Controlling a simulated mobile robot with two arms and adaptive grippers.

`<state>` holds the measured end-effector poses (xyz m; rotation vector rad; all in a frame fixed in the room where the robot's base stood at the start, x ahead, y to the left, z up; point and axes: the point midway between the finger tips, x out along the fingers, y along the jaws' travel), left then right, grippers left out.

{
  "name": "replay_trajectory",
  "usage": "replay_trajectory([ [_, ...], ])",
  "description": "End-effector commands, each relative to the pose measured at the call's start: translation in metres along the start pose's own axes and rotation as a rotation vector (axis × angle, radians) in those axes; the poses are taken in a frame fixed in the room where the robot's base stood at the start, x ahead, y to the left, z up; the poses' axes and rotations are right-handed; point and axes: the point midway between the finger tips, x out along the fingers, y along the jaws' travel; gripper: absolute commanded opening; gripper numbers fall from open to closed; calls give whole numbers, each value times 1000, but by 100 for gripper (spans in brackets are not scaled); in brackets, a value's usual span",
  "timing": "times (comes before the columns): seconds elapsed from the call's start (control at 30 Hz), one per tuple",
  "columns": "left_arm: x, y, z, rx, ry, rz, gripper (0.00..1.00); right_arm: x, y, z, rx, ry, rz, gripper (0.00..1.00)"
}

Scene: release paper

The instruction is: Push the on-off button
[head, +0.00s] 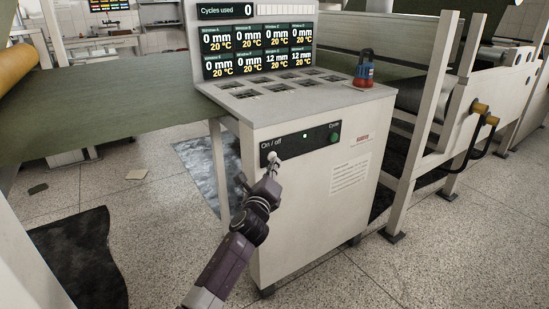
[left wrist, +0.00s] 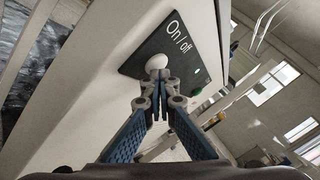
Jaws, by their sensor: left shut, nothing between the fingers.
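The on-off button is a pale round knob (left wrist: 156,61) below the "On / off" label on a black panel (head: 305,141). The panel is on the front of a white control cabinet (head: 325,185). My left gripper (left wrist: 158,75) is shut and empty, its fingertips right at the lower edge of the button. They look to be touching it, but I cannot tell whether it is pressed in. In the head view my left gripper (head: 269,168) reaches up to the panel's left end and partly hides the button there. My right gripper is not in view.
A green Cycle button (head: 334,138) and a small lit light sit farther right on the panel. A machine frame (head: 425,120) stands to the right. Speckled floor is open in front.

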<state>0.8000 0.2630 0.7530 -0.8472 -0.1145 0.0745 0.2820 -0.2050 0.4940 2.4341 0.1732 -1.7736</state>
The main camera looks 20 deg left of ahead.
Motion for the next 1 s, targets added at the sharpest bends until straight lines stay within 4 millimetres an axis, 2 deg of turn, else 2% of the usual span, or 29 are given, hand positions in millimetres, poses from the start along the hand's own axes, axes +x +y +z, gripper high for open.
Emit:
replay_trajectory([
  [0.33, -4, -2, -2, -1, 0, 1, 0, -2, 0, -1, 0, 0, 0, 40],
  [0.8, -36, -26, -27, -2, 3, 1, 0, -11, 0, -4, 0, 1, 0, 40],
  [1.0, -43, -31, -32, -2, 2, 0, 0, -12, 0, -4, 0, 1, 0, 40],
])
